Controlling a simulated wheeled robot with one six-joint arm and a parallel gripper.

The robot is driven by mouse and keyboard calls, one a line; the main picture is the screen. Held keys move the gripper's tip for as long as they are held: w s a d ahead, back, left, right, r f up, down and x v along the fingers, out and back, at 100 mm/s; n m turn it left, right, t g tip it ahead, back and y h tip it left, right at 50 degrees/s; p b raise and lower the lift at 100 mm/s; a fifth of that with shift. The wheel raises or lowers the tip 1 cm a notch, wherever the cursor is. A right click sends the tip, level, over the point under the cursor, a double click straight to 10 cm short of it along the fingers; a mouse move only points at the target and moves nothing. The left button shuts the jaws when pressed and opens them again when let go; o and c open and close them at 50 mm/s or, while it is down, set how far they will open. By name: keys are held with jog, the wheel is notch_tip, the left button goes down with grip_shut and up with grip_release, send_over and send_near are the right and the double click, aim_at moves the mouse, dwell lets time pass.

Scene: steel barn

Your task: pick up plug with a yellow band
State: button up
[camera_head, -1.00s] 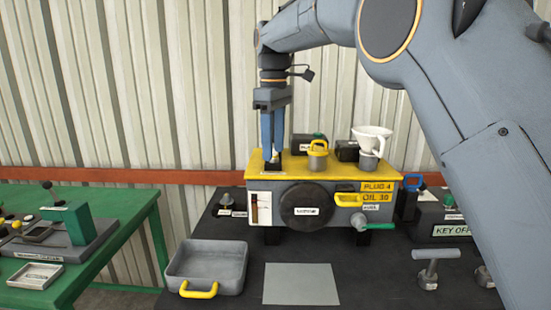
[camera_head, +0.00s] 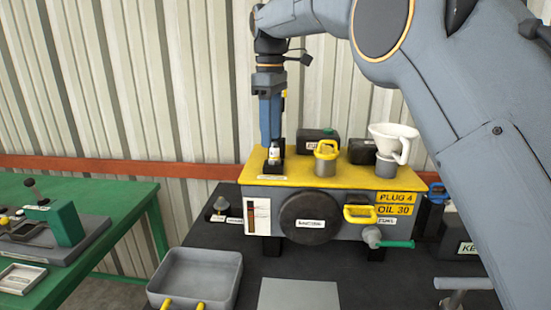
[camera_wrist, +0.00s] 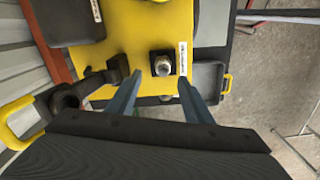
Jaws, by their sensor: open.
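A small pale plug (camera_head: 274,153) stands upright in a black square holder on the left end of the yellow-topped machine (camera_head: 350,180). In the wrist view its round metallic top (camera_wrist: 162,66) shows in the holder. I cannot make out a yellow band on it. My gripper (camera_head: 270,140) points down just over and behind the plug, with its blue fingers overlapping in the head view. In the wrist view my gripper (camera_wrist: 160,97) is open and empty, its fingers apart, with the plug lying between their lines a little beyond the tips.
On the yellow top stand a grey can with a yellow handle (camera_head: 326,163), a white funnel (camera_head: 392,140) and black boxes (camera_head: 315,142). A grey tray (camera_head: 195,275) and a plain grey plate (camera_head: 298,295) lie in front.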

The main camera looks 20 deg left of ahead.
jog(key=shift+s+d+f+p, duration=0.1)
jog(key=shift+d+f+p, duration=0.25)
jog(key=shift+f, duration=0.3)
jog(key=shift+s+d+f+p, duration=0.15)
jog(key=shift+f+p, duration=0.25)
jog(key=shift+f, duration=0.65)
jog(key=shift+w+d+f+p, duration=0.1)
jog(key=shift+f+p, duration=0.3)
jog(key=shift+f, duration=0.65)
grip_shut()
jog(key=shift+r, duration=0.15)
notch_tip(320, 180, up, 10)
jog(key=shift+f+b, duration=0.25)
jog(key=shift+b, duration=1)
notch_tip(320, 180, up, 6)
jog(key=p, duration=0.9)
send_over(274, 150)
jog(key=w, duration=0.1)
jog(key=shift+w+a+r, duration=0.1)
jog(key=shift+a+r, duration=0.1)
